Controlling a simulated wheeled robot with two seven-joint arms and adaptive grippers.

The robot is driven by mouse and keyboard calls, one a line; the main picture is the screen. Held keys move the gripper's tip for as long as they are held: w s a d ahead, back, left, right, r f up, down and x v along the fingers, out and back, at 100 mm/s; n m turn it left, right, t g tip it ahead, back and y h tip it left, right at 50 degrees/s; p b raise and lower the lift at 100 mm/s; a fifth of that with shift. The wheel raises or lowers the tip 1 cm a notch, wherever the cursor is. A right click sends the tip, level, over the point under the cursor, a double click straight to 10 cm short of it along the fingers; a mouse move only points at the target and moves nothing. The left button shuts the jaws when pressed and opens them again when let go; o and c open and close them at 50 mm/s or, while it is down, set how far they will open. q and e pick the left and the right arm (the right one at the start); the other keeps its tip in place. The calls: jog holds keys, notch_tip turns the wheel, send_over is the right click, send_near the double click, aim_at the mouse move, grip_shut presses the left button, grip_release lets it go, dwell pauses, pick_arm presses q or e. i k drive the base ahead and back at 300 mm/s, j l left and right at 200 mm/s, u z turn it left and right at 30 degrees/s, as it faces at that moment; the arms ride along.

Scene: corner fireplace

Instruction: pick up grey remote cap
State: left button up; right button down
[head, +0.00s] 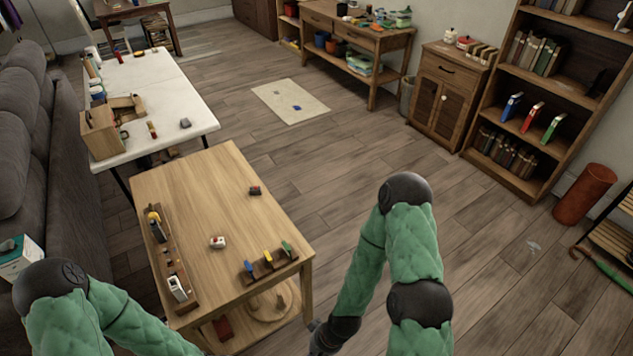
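No piece is clearly recognisable as the grey remote cap at this size. A small dark grey-brown block (255,191) lies alone near the far right part of the wooden table (195,185). A small grey piece (185,123) lies near the front right of the white table (175,95). A small white piece with red (218,242) lies mid-way on the wooden table. My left arm enters at the lower left and its gripper is out of the picture.
A wooden rack (168,262) with several items lines the wooden table's left side. A small holder (268,268) with yellow, blue and green pieces stands near its front right. A sofa (35,130) is at left. Floor right of the table is open, up to a bookshelf (540,95).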

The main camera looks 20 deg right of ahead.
aim_at(252, 192)
jog(key=z, duration=0.4)
jog(key=l+z, duration=0.1)
jog(key=z, duration=1.2)
jog(key=i+z, duration=0.1)
jog(key=z, duration=0.3)
jog(key=i+l, duration=0.15)
jog(key=i, duration=0.65)
jog(key=i+l, duration=0.15)
jog(key=i, duration=0.6)
jog(key=i+j+u, duration=0.1)
jog(key=i+u, duration=0.15)
jog(key=u, duration=0.2)
jog(key=i+u, duration=0.6)
jog(key=u, duration=0.25)
jog(key=i+l+u, duration=0.2)
jog(key=u, duration=0.2)
jog(key=i+j+u, duration=0.25)
jog(key=i, duration=0.3)
jog(key=i+u, duration=0.3)
jog(key=i, duration=0.2)
jog(key=i+l+u, duration=0.1)
jog(key=i+u, duration=0.15)
jog(key=i, duration=0.3)
jog(key=i+l+u, duration=0.25)
jog(key=i, duration=0.3)
jog(key=i+l+u, duration=0.3)
jog(key=i, duration=0.2)
jog(key=j+u, duration=0.1)
jog(key=u, duration=2.05)
